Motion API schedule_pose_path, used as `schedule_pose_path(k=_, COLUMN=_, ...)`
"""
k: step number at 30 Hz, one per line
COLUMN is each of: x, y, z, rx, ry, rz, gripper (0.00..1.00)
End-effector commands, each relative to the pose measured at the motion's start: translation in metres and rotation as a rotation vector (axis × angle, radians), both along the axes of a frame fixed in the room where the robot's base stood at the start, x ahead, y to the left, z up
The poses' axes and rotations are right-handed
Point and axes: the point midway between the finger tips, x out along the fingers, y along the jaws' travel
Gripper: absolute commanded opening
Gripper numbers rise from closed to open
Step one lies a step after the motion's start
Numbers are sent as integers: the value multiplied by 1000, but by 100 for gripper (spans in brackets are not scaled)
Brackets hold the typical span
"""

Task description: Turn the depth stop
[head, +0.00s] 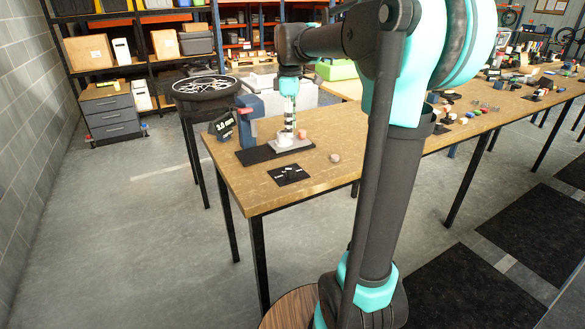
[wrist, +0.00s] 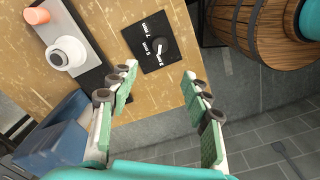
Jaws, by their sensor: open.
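The depth stop is a black square plate (wrist: 150,42) with white markings and a dark round knob (wrist: 160,47) bearing a white pointer. It lies flat on the wooden bench and also shows in the head view (head: 288,175), in front of a dark base. My gripper (wrist: 163,78) is open and empty, its two green-padded fingers spread wide. In the wrist view the knob appears just beyond the gap between the fingertips, apart from them. In the head view my gripper (head: 288,125) points down over the grey plate, behind the depth stop. The marking the pointer meets is hard to read.
A blue machine body (head: 250,118) and a black display (head: 222,125) reading about 2.0 mm stand left of my gripper. A white round piece (wrist: 68,52) sits on the grey plate beside a pink cylinder (wrist: 37,15). A small pinkish piece (head: 335,158) lies to the right.

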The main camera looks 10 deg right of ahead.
Motion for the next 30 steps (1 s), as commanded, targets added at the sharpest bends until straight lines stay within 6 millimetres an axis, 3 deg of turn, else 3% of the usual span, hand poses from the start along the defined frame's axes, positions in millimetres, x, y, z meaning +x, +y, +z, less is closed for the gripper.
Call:
schedule_pose_path(k=18, x=0, y=0, z=-120, rx=0, ry=-1, rz=-3, gripper=49)
schedule_pose_path(k=24, x=0, y=0, z=-145, rx=0, ry=-1, rz=-3, gripper=49)
schedule_pose_path(k=30, x=0, y=0, z=-154, rx=0, ry=-1, rz=-3, gripper=49)
